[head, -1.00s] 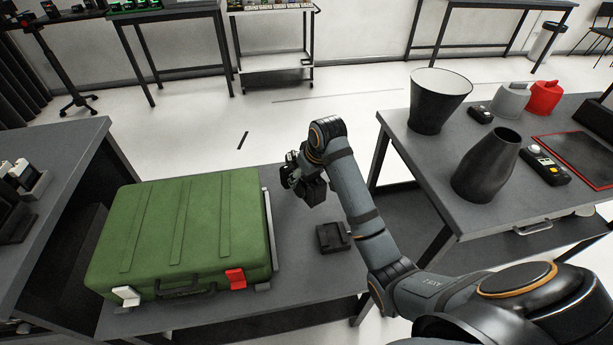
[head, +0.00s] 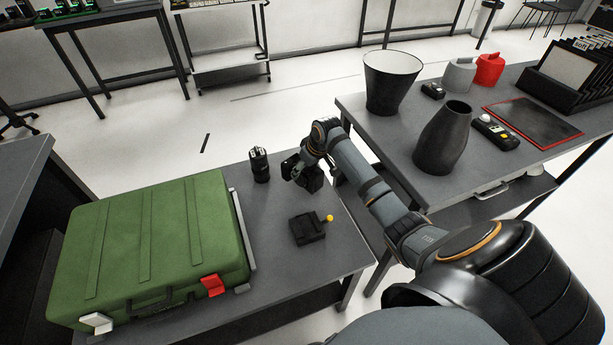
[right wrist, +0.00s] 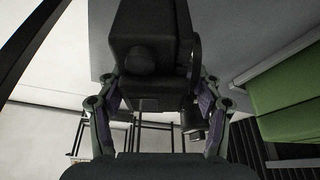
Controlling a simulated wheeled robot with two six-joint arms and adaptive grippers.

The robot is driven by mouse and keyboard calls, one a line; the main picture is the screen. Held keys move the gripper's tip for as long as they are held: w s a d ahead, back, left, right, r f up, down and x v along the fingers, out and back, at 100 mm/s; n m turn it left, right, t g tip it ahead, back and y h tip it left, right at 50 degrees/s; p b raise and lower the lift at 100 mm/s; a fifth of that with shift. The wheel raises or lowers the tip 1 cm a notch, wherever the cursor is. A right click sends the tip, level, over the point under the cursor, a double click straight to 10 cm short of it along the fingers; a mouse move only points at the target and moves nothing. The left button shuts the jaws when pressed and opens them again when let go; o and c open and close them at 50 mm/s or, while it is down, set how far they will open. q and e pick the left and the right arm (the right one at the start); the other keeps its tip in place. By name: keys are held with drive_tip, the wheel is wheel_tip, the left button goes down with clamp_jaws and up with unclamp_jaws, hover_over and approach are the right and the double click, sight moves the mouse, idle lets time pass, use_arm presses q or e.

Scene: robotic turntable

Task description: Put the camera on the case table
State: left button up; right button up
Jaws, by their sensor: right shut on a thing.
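My right gripper (head: 298,166) is shut on a black, boxy camera (head: 313,180), held near the back right edge of the case table (head: 345,253). In the right wrist view, the camera (right wrist: 152,40) sits between both fingers of the gripper (right wrist: 155,88), its near side dark. I cannot tell for sure whether its underside touches the table. The case table carries a closed green case (head: 150,245) on its left; the case also shows in the right wrist view (right wrist: 288,100). My left gripper is not in view.
A black block (head: 308,229) with a yellow knob (head: 329,218) and a small black upright device (head: 259,166) stand on the case table. Bare tabletop lies between them and the case. The right table (head: 400,155) holds a dark vase (head: 443,140) and a flared pot (head: 391,85).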

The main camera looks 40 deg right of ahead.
drive_tip(key=shift+d, duration=0.1)
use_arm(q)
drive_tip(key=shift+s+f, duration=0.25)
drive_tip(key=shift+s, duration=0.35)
use_arm(e)
drive_tip(key=shift+d+f, duration=0.15)
drive_tip(key=shift+f, duration=0.8)
drive_tip(key=shift+d+f, duration=0.1)
drive_tip(key=shift+f, duration=0.85)
drive_tip(key=shift+f, duration=0.1)
drive_tip(key=o, duration=1.8)
drive_tip(key=p+v, duration=0.1)
drive_tip(key=v, duration=1.1)
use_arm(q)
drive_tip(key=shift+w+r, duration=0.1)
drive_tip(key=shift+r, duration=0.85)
